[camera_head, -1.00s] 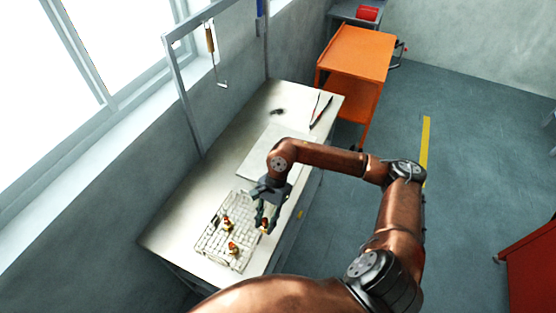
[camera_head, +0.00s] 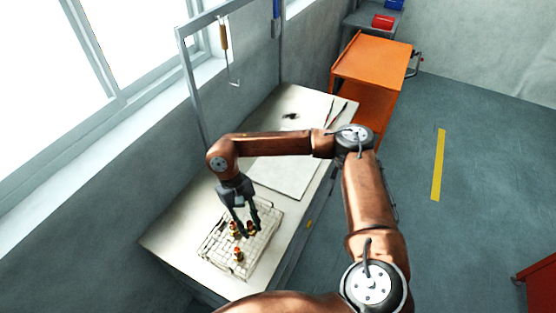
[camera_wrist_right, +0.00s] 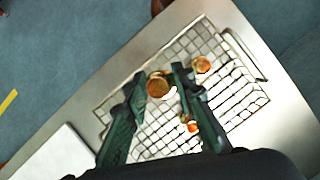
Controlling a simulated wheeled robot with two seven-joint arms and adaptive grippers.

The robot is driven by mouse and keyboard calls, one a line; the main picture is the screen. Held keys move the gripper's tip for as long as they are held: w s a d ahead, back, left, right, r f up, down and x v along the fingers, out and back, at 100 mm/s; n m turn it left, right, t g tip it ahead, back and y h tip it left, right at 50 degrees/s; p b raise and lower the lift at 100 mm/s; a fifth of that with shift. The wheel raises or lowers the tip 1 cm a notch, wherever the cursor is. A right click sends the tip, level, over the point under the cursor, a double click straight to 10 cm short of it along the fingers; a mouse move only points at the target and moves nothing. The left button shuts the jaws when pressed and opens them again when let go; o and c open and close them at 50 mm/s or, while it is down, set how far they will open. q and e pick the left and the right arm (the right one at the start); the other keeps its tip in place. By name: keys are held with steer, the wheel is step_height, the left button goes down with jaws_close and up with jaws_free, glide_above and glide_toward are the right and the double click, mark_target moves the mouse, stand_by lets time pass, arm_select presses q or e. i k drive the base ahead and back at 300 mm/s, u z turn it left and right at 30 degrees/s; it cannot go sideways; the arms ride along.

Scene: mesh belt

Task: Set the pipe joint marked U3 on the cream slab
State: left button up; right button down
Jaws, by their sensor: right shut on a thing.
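My right gripper (camera_head: 248,231) is over the wire mesh tray and shut on an orange-and-brass pipe joint (camera_head: 250,225). In the right wrist view the joint (camera_wrist_right: 158,86) sits between the fingertips (camera_wrist_right: 157,80). Its height above the mesh is hard to judge. Two similar joints stand on the mesh, one close beside the gripper (camera_head: 233,229) and one nearer the front (camera_head: 238,255). No marking is readable, so I cannot tell which is U3. The cream slab (camera_head: 286,178) lies flat on the bench behind the tray, partly hidden by my right arm. My left gripper is out of view.
The wire mesh tray (camera_head: 219,263) has a handle at its side. The pale bench (camera_head: 170,240) is clear to the left. A dark small object (camera_head: 290,116) and a long-handled tool (camera_head: 336,113) lie at the far end. A metal frame (camera_head: 190,90) stands along the window side.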

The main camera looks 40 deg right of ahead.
mark_target(280, 174)
steer(key=u, duration=1.95)
steer(key=k, duration=2.25)
steer(key=z, duration=1.2)
steer(key=i, duration=1.65)
steer(key=z, duration=0.05)
